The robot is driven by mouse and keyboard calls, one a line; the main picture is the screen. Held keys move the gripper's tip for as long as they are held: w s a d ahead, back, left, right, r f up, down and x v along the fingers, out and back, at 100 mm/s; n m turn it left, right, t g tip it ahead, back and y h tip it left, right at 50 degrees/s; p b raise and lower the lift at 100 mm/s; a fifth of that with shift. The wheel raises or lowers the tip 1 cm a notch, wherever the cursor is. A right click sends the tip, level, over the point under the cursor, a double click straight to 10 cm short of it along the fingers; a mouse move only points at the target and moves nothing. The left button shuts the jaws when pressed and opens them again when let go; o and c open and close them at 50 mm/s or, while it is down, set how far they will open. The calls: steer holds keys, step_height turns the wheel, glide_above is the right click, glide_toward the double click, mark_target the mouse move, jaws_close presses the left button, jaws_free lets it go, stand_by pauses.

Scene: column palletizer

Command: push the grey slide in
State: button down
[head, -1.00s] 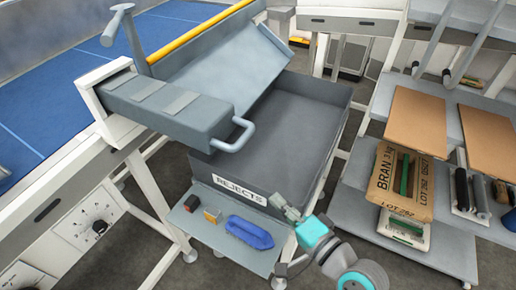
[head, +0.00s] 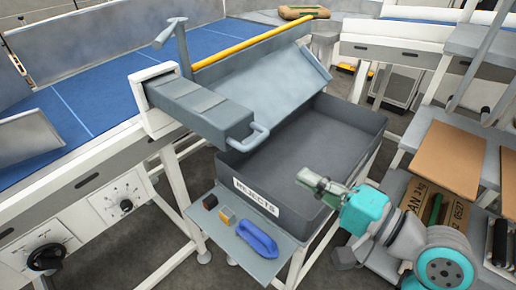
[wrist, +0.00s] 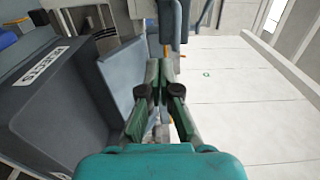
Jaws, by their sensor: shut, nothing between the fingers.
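The grey slide (head: 205,112) is a long grey box sticking out of a white housing (head: 155,98) beside the blue belt. Its loop handle (head: 257,137) is at the near right end, over the corner of the reject bin. My gripper (head: 308,180) is shut and empty, to the right of and lower in the picture than the handle, apart from it, in front of the bin's dark interior. In the wrist view my closed fingers (wrist: 160,70) point toward a blue-grey part at the top, which I cannot identify surely.
The grey bin labelled REJECTS (head: 256,197) stands below the slide, with a tilted grey chute plate (head: 265,75) behind. A small shelf (head: 262,267) in front carries a blue object (head: 257,239) and two small blocks. A rack with brown boards (head: 448,160) stands at right.

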mark_target(242, 141)
stand_by(0.3)
steer(key=x, duration=1.4)
steer(key=x, duration=2.9)
steer(key=shift+w+a, duration=0.1)
steer(key=shift+w, duration=0.05)
steer(key=shift+r, duration=0.1)
steer(key=shift+r, duration=0.1)
